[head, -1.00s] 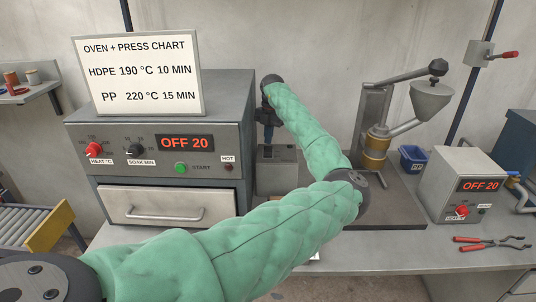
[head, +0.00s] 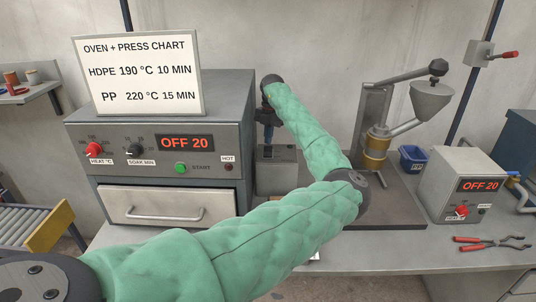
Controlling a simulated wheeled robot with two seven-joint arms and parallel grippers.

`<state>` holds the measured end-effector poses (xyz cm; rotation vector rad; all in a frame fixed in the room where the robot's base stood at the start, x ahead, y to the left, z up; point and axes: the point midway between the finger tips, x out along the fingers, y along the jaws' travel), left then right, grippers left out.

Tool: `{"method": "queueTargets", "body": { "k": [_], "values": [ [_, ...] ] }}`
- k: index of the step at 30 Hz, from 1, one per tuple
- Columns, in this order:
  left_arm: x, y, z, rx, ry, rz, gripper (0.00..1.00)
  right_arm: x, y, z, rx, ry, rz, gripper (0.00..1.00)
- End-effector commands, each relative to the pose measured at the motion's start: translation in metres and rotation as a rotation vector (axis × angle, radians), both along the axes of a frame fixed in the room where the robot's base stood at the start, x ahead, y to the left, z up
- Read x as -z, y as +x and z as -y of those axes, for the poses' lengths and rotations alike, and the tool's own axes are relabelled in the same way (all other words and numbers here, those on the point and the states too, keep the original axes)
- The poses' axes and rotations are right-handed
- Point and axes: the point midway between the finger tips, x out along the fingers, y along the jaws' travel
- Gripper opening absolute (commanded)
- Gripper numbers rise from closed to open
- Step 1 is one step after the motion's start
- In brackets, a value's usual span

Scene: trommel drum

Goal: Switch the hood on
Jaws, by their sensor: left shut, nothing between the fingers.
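A grey wall box (head: 480,54) with a red-tipped lever (head: 504,55) is at the upper right; the lever points right. I cannot read any label on it, and no hood is clearly in view. My left arm, in a green sleeve, reaches from the lower left to the middle and bends back up. My left gripper (head: 267,135) hangs below its dark wrist, beside the oven, partly hidden by the forearm. It is shut and empty, far left of the wall box. My right gripper is not in view.
An oven (head: 220,105) reading OFF 20 carries a chart (head: 138,75). A hand press (head: 375,110) with a funnel stands right of my forearm. A grey controller (head: 460,165), a blue bin (head: 412,158) and red pliers (head: 490,243) are on the right bench.

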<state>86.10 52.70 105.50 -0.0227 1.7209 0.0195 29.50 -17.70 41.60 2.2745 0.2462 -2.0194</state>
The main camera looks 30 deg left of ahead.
Motion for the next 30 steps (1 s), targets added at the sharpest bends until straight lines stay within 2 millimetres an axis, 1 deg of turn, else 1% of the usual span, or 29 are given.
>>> {"method": "queueTargets", "body": {
  "k": [30],
  "values": [
    [0.012,0.0,0.0,0.0,0.0,0.0,0.0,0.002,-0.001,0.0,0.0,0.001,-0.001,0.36]
  ]
}}
